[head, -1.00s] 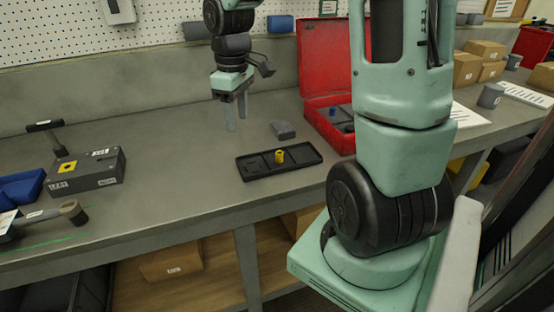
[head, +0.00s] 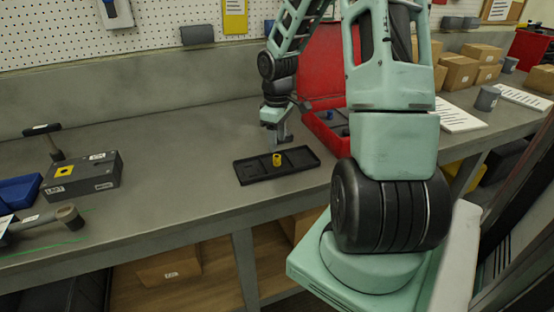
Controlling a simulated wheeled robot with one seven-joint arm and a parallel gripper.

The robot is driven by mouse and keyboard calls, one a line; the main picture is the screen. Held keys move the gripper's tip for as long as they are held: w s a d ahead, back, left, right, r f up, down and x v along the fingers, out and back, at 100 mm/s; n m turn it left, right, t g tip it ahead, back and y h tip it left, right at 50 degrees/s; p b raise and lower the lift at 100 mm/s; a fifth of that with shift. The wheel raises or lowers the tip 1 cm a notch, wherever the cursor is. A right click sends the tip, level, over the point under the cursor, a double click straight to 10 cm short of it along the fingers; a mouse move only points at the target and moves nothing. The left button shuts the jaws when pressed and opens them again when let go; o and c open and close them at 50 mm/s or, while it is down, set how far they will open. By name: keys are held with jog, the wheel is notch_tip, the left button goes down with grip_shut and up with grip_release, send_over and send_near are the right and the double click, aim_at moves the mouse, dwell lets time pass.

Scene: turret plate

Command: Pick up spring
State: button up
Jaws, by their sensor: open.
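A small yellow upright cylinder (head: 277,159) stands in the middle of a black compartment tray (head: 247,178) on the workbench. I cannot tell from its shape whether it is the spring, and no other coil shows clearly. My gripper (head: 279,139) points down just behind the tray, with its jaws open. It is behind the yellow cylinder and apart from it. A small grey block seen earlier in that spot is now mostly or wholly hidden by the gripper.
An open red case (head: 325,128) with small blue and dark parts stands right of the gripper. A dark grey box (head: 82,176) with a yellow label, a hammer-like tool (head: 44,138) and a blue bin (head: 20,189) are at left. The bench between is clear.

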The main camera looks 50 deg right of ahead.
aim_at(277, 156)
jog(key=shift+f+p, duration=0.3)
jog(key=shift+f, duration=3)
grip_shut()
